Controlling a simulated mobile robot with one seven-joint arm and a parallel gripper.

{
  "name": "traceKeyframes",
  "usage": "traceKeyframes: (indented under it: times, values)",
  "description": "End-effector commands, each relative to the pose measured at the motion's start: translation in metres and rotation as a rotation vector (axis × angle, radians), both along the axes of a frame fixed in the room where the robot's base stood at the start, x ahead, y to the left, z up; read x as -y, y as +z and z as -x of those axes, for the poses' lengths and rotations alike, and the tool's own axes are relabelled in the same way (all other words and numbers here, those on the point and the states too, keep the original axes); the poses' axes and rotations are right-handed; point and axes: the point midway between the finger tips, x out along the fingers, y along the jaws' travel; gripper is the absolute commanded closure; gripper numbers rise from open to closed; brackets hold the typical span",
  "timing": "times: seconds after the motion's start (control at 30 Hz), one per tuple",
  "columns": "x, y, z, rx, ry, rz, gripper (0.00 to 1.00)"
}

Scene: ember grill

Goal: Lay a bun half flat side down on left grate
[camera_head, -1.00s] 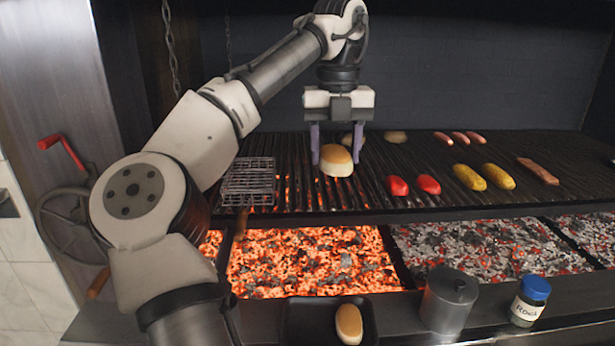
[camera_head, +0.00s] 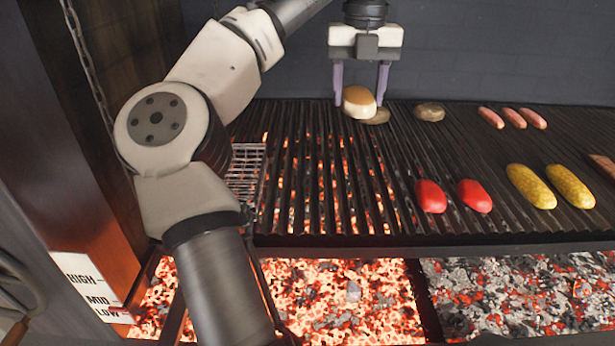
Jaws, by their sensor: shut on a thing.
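My gripper (camera_head: 361,96) points down over the back of the left grate (camera_head: 310,190). Its two pale purple fingers are shut on a bun half (camera_head: 358,101), rounded and tan with a paler part. The bun half sits between the fingertips, near the back edge of the grate bars. It looks somewhat tilted. I cannot tell whether it touches the bars, and its flat side is not clearly seen.
Two red peppers (camera_head: 431,196), yellow corn (camera_head: 531,186) and sausages (camera_head: 514,117) lie rightward. A wire rack (camera_head: 245,172) is at left. The grate's front middle is bare.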

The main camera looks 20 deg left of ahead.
Motion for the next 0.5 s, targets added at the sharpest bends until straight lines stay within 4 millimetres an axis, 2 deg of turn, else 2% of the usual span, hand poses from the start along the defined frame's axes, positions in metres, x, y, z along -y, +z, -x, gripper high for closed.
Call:
traceKeyframes:
  times: [0.13, 0.2, 0.27, 0.5]
  values:
    - [0.000, -0.002, 0.000, 0.000, 0.000, 0.000, 0.69]
    - [0.000, -0.011, 0.000, -0.002, -0.002, 0.002, 0.69]
    - [0.000, -0.023, 0.000, -0.003, -0.002, 0.002, 0.69]
    - [0.000, -0.086, 0.001, -0.004, -0.003, 0.006, 0.69]
